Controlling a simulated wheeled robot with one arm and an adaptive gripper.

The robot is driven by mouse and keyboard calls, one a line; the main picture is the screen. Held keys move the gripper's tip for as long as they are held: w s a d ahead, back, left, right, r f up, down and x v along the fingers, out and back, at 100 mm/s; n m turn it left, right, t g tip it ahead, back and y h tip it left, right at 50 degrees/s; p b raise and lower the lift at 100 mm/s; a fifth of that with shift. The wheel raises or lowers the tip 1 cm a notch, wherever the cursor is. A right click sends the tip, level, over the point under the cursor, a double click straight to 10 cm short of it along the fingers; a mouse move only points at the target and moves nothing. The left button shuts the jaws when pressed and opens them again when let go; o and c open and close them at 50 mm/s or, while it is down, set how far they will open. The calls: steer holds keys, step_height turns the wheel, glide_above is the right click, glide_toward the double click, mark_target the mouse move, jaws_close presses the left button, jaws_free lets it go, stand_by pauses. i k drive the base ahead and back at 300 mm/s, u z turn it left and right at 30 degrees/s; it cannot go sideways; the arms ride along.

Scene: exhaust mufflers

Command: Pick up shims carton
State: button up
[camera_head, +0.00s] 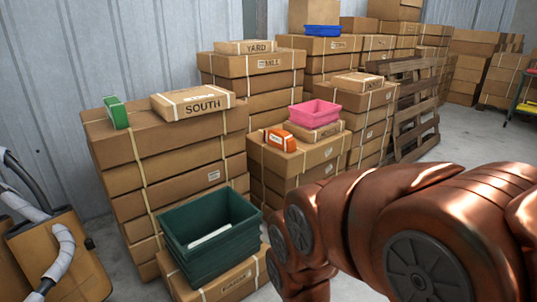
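No label reading "shims" is legible. A small orange carton (280,139) with a white label sits on a stack of brown boxes in the middle, beside a pink bin. A small green carton (116,112) with a pale marking stands on the tall left stack, beside the box marked SOUTH. I cannot tell which of these is the shims carton. My copper-coloured arm fills the lower right. My gripper is not in view.
The pink bin (314,113) rests on a small brown box. The SOUTH box (193,101) lies flat.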

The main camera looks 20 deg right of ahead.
mark_target(280, 139)
steer(key=k, duration=0.6)
steer(key=z, duration=0.75)
steer(key=i, duration=0.9)
steer(key=z, duration=0.45)
steer(key=i, duration=0.85)
steer(key=u, duration=1.05)
steer(key=i, duration=0.85)
steer(key=u, duration=0.85)
